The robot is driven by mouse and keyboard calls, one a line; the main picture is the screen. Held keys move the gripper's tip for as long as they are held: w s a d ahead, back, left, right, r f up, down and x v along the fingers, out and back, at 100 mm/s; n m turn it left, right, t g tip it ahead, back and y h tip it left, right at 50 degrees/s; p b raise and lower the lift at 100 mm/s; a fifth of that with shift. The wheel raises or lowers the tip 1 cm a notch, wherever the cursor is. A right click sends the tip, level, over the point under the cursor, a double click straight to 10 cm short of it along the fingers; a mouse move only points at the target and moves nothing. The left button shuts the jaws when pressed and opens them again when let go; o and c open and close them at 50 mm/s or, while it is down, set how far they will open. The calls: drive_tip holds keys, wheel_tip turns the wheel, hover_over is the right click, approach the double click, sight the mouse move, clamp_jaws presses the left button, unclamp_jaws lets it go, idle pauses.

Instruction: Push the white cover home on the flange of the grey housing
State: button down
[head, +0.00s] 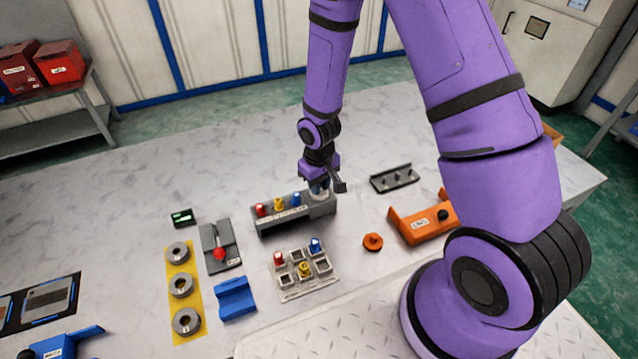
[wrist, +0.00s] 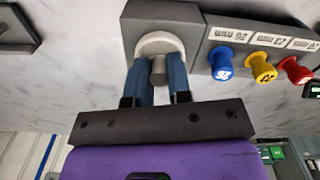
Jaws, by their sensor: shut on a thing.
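The grey housing (head: 296,216) is a long dark block on the table in the head view. Its right end bears the white cover (head: 319,194). In the wrist view the cover (wrist: 160,42) is a round white disc with a grey knob, set against the square end of the housing (wrist: 197,22). My gripper (wrist: 159,72) has its blue fingers on either side of the knob and is shut on it. In the head view my gripper (head: 319,185) is right over the cover. The flange is hidden, and I cannot tell whether the cover is fully seated.
Red, yellow and blue knobs (head: 278,203) stand on the housing left of the cover. In front is a tray with coloured pegs (head: 304,284). An orange disc (head: 373,242) and orange bracket (head: 425,222) lie to the right, a dark rail (head: 394,179) behind them.

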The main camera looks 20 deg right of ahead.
idle(0.4)
drive_tip(key=c, duration=1)
unclamp_jaws()
drive_tip(key=shift+o, duration=0.2)
drive_tip(key=shift+r, duration=0.1)
drive_tip(key=shift+r, duration=3.4)
